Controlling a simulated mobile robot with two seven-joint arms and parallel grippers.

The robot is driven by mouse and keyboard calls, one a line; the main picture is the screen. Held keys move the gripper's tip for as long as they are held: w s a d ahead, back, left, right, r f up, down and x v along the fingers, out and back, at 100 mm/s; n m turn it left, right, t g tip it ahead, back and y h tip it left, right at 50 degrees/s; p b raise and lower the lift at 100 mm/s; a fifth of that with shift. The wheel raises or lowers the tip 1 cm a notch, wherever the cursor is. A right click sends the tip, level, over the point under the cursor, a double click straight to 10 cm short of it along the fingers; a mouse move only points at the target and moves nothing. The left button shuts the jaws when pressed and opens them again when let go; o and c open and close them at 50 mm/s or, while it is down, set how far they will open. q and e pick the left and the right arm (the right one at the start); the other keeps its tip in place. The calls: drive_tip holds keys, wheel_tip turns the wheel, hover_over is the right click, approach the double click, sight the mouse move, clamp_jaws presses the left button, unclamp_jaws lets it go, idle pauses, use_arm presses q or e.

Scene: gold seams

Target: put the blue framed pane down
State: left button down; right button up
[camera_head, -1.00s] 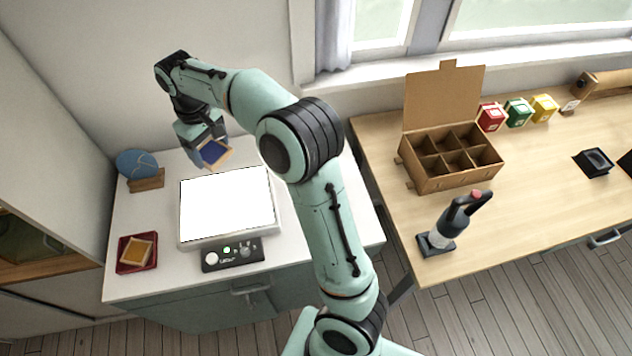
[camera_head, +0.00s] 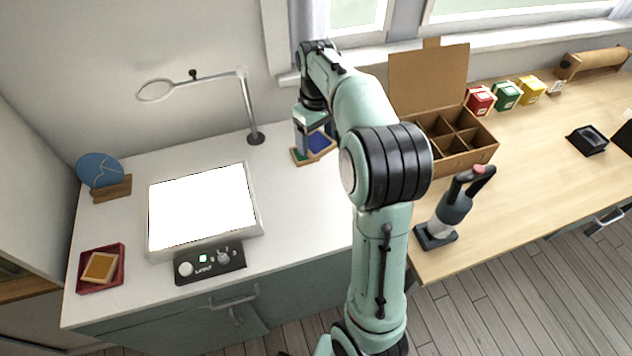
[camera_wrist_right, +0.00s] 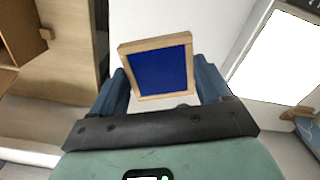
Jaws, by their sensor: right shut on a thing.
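The blue framed pane (camera_head: 321,143), blue glass in a pale wooden frame, is in my right gripper (camera_head: 312,138), at the right part of the white worktop. In the right wrist view the pane (camera_wrist_right: 160,69) sits slightly tilted between the two blue fingers of the right gripper (camera_wrist_right: 165,88), which is shut on it. A small green piece with a wooden edge (camera_head: 301,156) shows just beside and below the pane; the gripper partly hides it. I cannot tell whether the pane touches it or the worktop. My left gripper is not in view.
A lit white panel (camera_head: 203,208) lies left of the gripper, with a ring magnifier (camera_head: 252,105) behind it. A red tray (camera_head: 84,285) holding an amber framed pane (camera_head: 101,267) is at the front left. An open divided cardboard box (camera_head: 470,163) stands on the wooden desk to the right.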

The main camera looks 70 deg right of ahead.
sight(316, 142)
wheel_tip(316, 142, down, 10)
drive_tip(key=shift+f+b, duration=0.25)
drive_tip(key=shift+b, duration=0.45)
drive_tip(key=shift+f+b, duration=0.35)
drive_tip(key=shift+f, duration=2.3)
drive_tip(key=shift+f, duration=0.1)
drive_tip(key=o, duration=1.1)
wheel_tip(316, 142, up, 12)
drive_tip(key=shift+r+p, duration=0.15)
drive_tip(key=shift+p, duration=0.75)
